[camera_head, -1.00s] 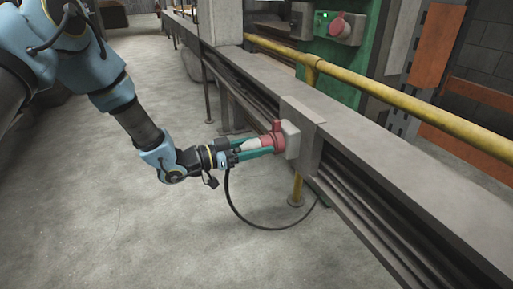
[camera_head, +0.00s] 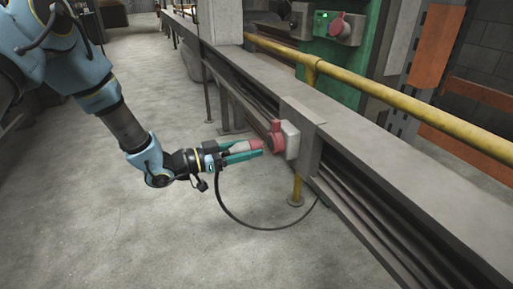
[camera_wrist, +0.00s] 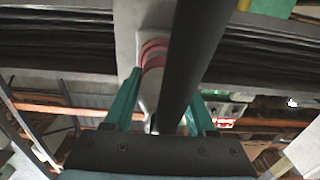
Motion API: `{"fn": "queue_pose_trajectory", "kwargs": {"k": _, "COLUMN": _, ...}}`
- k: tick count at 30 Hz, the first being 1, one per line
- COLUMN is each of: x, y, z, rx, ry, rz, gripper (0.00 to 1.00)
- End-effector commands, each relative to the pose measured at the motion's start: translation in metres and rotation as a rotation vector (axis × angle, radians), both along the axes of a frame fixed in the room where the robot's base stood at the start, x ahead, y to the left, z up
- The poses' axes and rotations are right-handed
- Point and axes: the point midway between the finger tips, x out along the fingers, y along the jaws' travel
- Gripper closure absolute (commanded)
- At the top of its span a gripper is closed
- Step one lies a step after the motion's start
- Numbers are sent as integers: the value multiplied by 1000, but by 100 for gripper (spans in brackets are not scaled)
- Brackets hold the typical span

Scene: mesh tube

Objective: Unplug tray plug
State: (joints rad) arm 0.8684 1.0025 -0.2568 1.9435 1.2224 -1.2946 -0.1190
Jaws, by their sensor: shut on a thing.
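My gripper (camera_head: 248,154), with teal fingers, is shut on the plug (camera_head: 239,148), which has a pale body and a red front end. The plug lies between the fingers, pointing right toward the red socket (camera_head: 276,138) on a grey box on the tray's side. In the head view a small gap shows between plug and socket. In the wrist view, the plug's pale body (camera_wrist: 150,88) shows between the fingers, with red parts beyond it; the dark cable partly blocks this view.
The grey cable tray (camera_head: 375,165) runs from back left to front right. A black cable (camera_head: 240,219) loops from the plug down and back under the tray. A yellow rail (camera_head: 400,107) runs behind. A green cabinet (camera_head: 335,62) with another red socket stands farther back. The floor at left is clear.

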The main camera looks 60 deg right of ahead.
Motion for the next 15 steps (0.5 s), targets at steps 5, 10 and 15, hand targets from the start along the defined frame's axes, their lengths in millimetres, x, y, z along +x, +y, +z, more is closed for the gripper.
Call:
{"fn": "queue_pose_trajectory", "kwargs": {"k": 5, "x": 4, "y": 6, "z": 1, "rx": 0, "ry": 0, "rz": 0, "gripper": 100}}
{"fn": "queue_pose_trajectory", "kwargs": {"k": 10, "x": 8, "y": 11, "z": 1, "rx": 0, "ry": 0, "rz": -1, "gripper": 100}}
{"fn": "queue_pose_trajectory", "kwargs": {"k": 15, "x": 12, "y": 16, "z": 1, "rx": 1, "ry": 1, "rz": 0, "gripper": 100}}
